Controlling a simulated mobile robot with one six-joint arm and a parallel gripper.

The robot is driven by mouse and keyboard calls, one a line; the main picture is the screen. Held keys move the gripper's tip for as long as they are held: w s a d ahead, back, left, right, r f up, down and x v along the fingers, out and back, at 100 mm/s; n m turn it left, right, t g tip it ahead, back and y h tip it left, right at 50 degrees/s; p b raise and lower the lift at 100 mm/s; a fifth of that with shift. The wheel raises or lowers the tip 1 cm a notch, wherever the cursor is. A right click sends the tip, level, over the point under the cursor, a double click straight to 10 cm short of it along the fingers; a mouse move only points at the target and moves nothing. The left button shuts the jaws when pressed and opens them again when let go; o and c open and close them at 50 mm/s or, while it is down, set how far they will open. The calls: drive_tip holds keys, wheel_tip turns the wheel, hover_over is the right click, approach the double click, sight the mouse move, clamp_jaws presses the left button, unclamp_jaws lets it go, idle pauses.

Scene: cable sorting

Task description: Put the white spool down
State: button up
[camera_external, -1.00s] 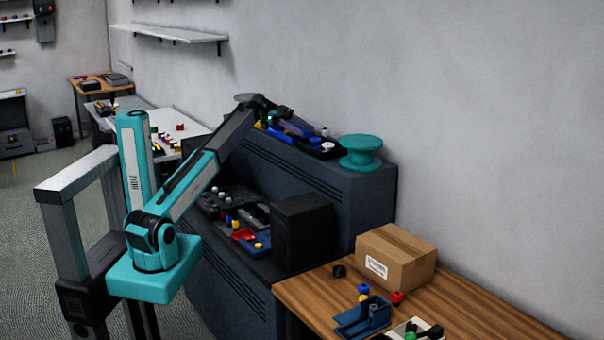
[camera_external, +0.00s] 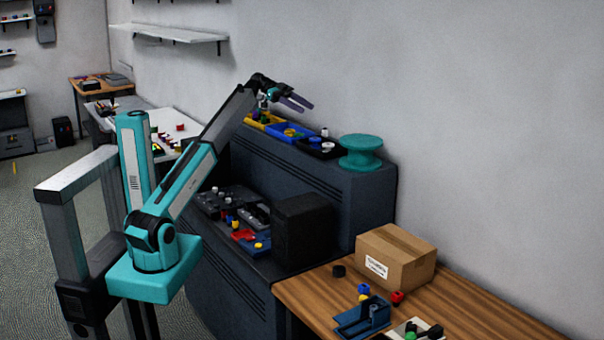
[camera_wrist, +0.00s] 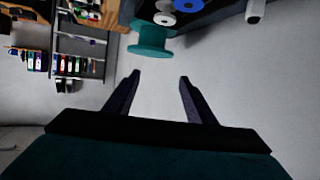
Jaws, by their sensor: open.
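A small white spool (camera_external: 327,146) sits in the black tray (camera_external: 308,150) on top of the dark cabinet, beside the large teal spool. In the wrist view a white round piece (camera_wrist: 164,19) shows at the top, next to the teal spool, and looks like the same spool. My gripper (camera_external: 299,104) is in the air above the trays, clear of them. Its two fingers stand apart in the wrist view (camera_wrist: 160,78) with nothing between them. The gripper is open and empty.
The large teal spool (camera_external: 361,153) stands at the cabinet's right end. A blue tray (camera_external: 276,134) and a yellow tray (camera_external: 256,119) lie left of the black tray. The wall is close behind. A cardboard box (camera_external: 397,258) stands on the wooden table below.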

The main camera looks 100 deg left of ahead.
drive_tip(key=w+d+f+m+g+y, duration=0.5)
drive_tip(key=w+d+m+y, duration=0.3)
drive_tip(key=w+d, duration=0.15)
drive_tip(key=s+d+r+m+g+y, duration=0.2)
drive_tip(key=s+d+r+m+y, duration=0.2)
drive_tip(key=d+r+m+y, duration=0.55)
wheel_tip(320, 180, down, 13)
drive_tip(key=a+m, duration=0.1)
drive_tip(key=shift+s, duration=0.15)
idle(0.6)
drive_tip(key=shift+a+m+p, duration=0.2)
drive_tip(key=shift+m+p, duration=0.05)
drive_tip(key=shift+p, duration=0.15)
